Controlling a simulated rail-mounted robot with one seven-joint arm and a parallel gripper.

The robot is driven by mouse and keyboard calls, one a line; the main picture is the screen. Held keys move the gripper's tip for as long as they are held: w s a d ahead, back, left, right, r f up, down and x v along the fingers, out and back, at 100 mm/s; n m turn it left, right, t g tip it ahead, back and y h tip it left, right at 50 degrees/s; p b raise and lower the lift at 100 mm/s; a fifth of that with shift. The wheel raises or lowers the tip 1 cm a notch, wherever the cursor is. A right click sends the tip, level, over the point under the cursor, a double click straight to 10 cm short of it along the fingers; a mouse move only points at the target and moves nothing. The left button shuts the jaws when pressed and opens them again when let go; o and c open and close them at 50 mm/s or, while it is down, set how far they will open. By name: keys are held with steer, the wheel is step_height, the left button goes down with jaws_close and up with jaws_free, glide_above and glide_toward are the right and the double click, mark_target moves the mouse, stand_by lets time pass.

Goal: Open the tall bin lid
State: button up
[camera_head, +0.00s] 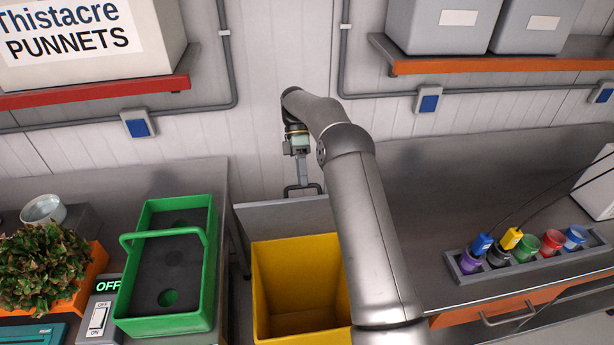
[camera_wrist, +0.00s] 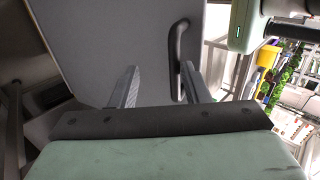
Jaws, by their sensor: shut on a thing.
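The tall bin (camera_head: 300,285) is yellow and stands between the two counters, its inside open to view and empty where I can see. Its grey lid (camera_head: 285,216) is raised behind the bin's mouth, with the dark bar handle (camera_head: 303,189) at its far edge. My gripper (camera_head: 301,178) is at that handle, shut on it. In the wrist view the lid (camera_wrist: 110,45) is a flat grey panel. The handle (camera_wrist: 180,50) there reaches down between the fingers of my gripper (camera_wrist: 160,88), close to the right finger. My arm hides the bin's right side.
A green carrier (camera_head: 205,215) and a leafy plant (camera_head: 45,265) stand on the left counter beside an off/on switch (camera_head: 98,318). A rack of coloured cups (camera_head: 475,280) is on the right counter. A red shelf (camera_head: 95,92) and an orange shelf (camera_head: 500,64) hang above.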

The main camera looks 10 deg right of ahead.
steer(key=s+r+b, duration=0.5)
steer(key=s+r, duration=0.7)
steer(key=s, duration=0.2)
steer(key=shift+d+r+b, duration=0.15)
steer(key=shift+r+b, duration=0.2)
steer(key=shift+r, duration=0.05)
steer(key=shift+s, duration=0.1)
